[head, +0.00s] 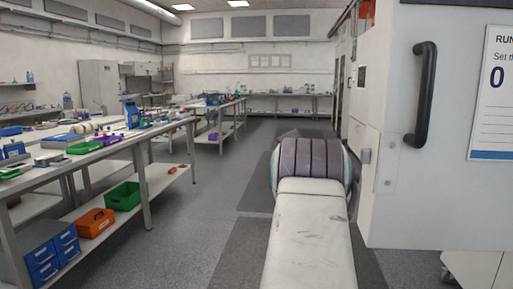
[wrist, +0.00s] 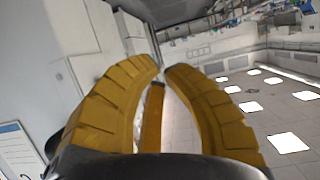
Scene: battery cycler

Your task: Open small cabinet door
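A white cabinet door (head: 395,210) with a black vertical bar handle (head: 425,95) fills the right side of the head view. It carries a printed sheet (head: 493,95) and runs out of frame at the right. Whether it stands ajar is hard to tell. My gripper (wrist: 163,70) shows in the wrist view with yellow ribbed fingers curving inward, tips almost together and nothing between them. It is apart from the door and handle. In the head view my arm reaches forward and hides the gripper. The sheet's edge also shows at lower left in the wrist view (wrist: 18,150).
A long workbench (head: 20,185) with tools stands at the left, with blue drawers (head: 50,258), an orange bin (head: 94,223) and a green bin (head: 123,196) on its lower shelf. The grey floor (head: 190,225) between bench and cabinet is clear.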

